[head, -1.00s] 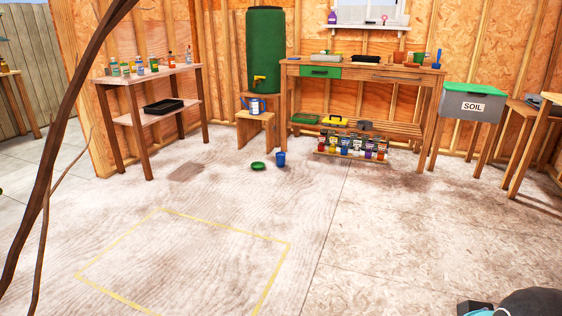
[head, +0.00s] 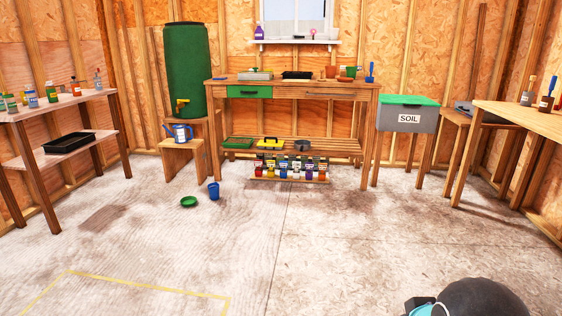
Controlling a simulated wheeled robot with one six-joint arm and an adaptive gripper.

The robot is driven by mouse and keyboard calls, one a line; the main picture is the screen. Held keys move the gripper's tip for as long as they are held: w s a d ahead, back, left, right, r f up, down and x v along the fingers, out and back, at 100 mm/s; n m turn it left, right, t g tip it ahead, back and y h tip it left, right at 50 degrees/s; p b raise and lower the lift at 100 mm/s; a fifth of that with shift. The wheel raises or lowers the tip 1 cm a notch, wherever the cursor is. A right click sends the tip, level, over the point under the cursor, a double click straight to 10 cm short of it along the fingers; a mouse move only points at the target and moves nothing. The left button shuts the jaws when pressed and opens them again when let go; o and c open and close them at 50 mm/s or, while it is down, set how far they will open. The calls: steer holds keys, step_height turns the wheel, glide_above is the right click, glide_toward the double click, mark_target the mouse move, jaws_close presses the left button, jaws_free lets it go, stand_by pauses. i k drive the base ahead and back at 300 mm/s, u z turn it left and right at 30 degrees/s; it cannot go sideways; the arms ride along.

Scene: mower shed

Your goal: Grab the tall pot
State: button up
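Several small pots stand on the right part of the wooden workbench (head: 330,90) at the back wall: a terracotta pot (head: 331,71) and a green pot (head: 351,72) among them. A blue pot-like vessel (head: 214,191) stands upright on the floor beside a green saucer (head: 189,202). I cannot tell which of these is the tall pot. A dark rounded part of my arm shows at the bottom right. My gripper's fingers are not seen, and all the pots stand clear of my arm.
A bottle shelf (head: 77,98) stands left, and a green water barrel (head: 186,70) with a small stool (head: 183,145) stands back left. The grey soil bin (head: 407,119) and a side table (head: 520,117) are right. The floor between is open, with yellow tape (head: 140,286) marking it.

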mark_target(215, 192)
steer(key=u, duration=0.05)
steer(key=i, duration=1.85)
steer(key=u, duration=0.6)
steer(key=i, duration=2)
steer(key=u, duration=1.15)
steer(key=i, duration=1.1)
steer(key=u, duration=0.35)
